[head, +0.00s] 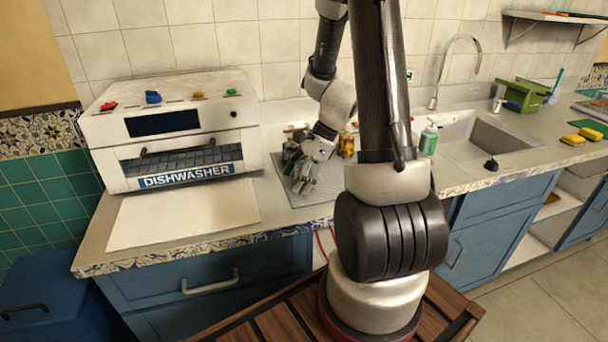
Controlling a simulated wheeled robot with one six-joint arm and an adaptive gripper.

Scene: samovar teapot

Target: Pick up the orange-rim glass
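My gripper (305,180) points down over a grey tray or mat (322,192) on the counter, left of my arm's upright links. It is small and seen at an angle, so I cannot tell whether its fingers are open or shut, or whether anything is between them. A small amber-orange vessel (346,145) stands behind and right of the gripper, partly hidden by my arm. A dark vessel (290,152) stands just behind and left of the gripper. I cannot make out which of these, if either, is the orange-rim glass.
A white dishwasher (170,130) stands on the left, with a pale flat panel (183,213) in front. A green soap bottle (428,140) stands by the sink (490,135) at right. A green box (527,95) and yellow sponges (588,133) lie farther right.

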